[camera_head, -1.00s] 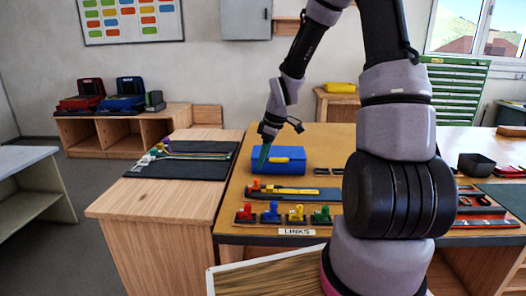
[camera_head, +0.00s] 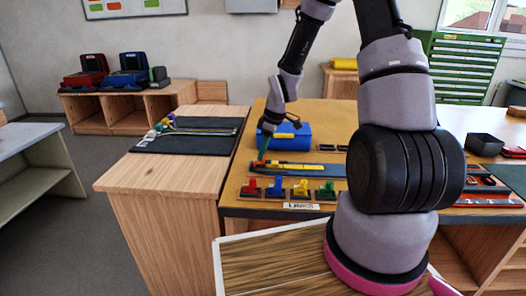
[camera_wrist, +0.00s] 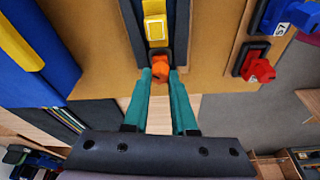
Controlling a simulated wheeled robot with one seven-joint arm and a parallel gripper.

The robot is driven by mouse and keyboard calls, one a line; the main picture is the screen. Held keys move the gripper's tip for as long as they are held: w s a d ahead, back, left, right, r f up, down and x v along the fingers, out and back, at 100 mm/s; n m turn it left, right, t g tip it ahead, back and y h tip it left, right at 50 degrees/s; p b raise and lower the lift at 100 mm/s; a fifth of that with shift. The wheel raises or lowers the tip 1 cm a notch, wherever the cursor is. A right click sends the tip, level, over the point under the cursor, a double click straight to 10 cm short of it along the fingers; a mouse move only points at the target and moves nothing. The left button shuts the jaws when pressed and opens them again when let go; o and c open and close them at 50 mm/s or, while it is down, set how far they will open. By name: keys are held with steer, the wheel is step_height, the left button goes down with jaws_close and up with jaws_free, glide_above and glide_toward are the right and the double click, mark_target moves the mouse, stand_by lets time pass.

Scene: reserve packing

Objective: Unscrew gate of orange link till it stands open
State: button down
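A small orange piece (camera_wrist: 160,70), seemingly the orange link's gate end, shows in the wrist view at the end of a dark strip-like holder with a yellow block (camera_wrist: 155,28) beyond it. My gripper's teal fingers (camera_wrist: 160,76) stand apart, one on each side of the orange piece; whether they touch it is unclear. In the head view my gripper (camera_head: 263,156) points down at the left end of the holder, by the orange piece (camera_head: 258,166). The rest of the link and whether its gate is open cannot be made out.
A blue box with a yellow top (camera_head: 290,140) stands just behind. A dark mat with straps (camera_head: 190,138) lies left. Bare table shows between them.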

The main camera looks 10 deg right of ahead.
steer(key=n+g, duration=0.1)
steer(key=n, duration=0.4)
steer(key=shift+w, duration=0.15)
steer(key=shift+r+n+g, duration=0.1)
steer(key=shift+n+g, duration=0.4)
steer(key=shift+n, duration=0.9)
steer(key=n+g, duration=0.1)
steer(key=n, duration=0.4)
steer(key=shift+w, duration=0.1)
steer(key=shift+r+n+g, duration=0.1)
steer(key=shift+n+g, duration=0.2)
steer(key=shift+n, duration=0.3)
